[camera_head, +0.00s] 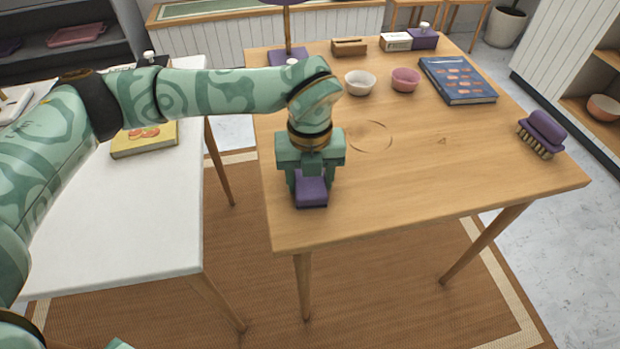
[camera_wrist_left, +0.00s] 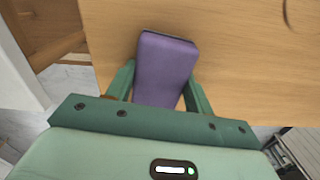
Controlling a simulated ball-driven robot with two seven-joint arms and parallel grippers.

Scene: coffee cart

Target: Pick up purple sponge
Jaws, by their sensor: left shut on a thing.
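The purple sponge (camera_head: 311,190) is a small block at the near left part of the wooden table. My left gripper (camera_head: 308,182) reaches down over it and is shut on it. In the left wrist view, the sponge (camera_wrist_left: 165,68) sits between the two green fingers of my left gripper (camera_wrist_left: 158,88), with its far end sticking out past them. I cannot tell whether the sponge touches the table or is slightly above it. My right gripper does not show clearly in either view.
The wooden table (camera_head: 430,170) is mostly clear. A purple brush (camera_head: 542,132) lies at its right edge. A white bowl (camera_head: 360,83), a pink bowl (camera_head: 405,80) and a blue book (camera_head: 457,80) are farther back. A white table (camera_head: 140,220) with a yellow book (camera_head: 145,139) is on the left.

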